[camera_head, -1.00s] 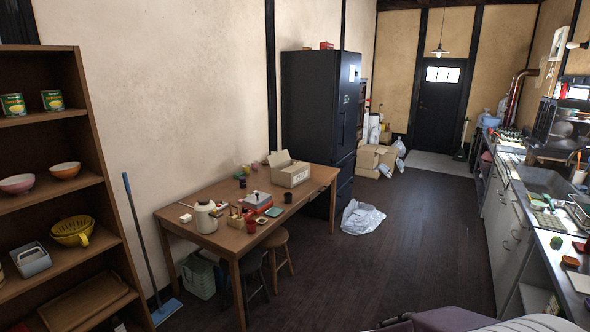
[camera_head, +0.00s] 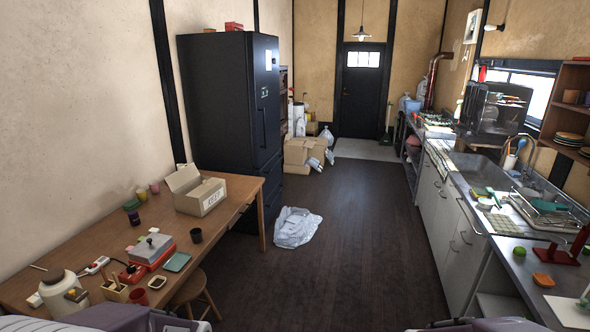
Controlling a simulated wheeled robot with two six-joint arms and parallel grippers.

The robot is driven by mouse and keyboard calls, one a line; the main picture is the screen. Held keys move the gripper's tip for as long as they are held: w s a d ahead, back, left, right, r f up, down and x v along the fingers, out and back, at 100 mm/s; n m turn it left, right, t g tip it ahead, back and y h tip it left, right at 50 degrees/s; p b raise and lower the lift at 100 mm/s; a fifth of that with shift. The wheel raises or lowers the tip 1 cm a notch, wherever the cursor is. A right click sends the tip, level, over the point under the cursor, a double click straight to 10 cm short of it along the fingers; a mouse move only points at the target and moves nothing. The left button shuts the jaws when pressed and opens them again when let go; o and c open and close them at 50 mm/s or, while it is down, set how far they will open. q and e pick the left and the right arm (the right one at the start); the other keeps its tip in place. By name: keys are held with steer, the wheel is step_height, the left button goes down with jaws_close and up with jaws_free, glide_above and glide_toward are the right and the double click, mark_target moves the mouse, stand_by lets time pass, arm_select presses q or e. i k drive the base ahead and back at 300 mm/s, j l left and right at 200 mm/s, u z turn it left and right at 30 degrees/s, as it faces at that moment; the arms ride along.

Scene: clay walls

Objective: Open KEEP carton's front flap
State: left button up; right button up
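The KEEP carton (camera_head: 206,198) is a tan cardboard box at the far right part of the wooden table (camera_head: 240,222). Dark lettering shows on its side facing right and toward me. One flap (camera_head: 184,179) stands up and tilts outward at its left; whether the front flap is up or down is too small to tell. Parts of my own body show at the bottom edge. Neither of my grippers is in view, and nothing touches the carton.
A stool (camera_head: 196,294) and a white plastic bag (camera_head: 297,228) flank the table's right side. The wooden floor (camera_head: 345,260) beyond is clear.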

mark_target(205, 186)
steer(key=i, duration=2.1)
steer(key=i+u, duration=0.5)
steer(key=i+l+u, duration=0.3)
steer(key=i+u, duration=0.35)
steer(key=u, duration=0.25)
steer(key=i+u, duration=0.25)
steer(key=u, duration=0.2)
steer(key=i+l+u, duration=0.1)
steer(key=u, duration=0.3)
steer(key=i+l+u, duration=0.25)
steer(key=u, duration=0.2)
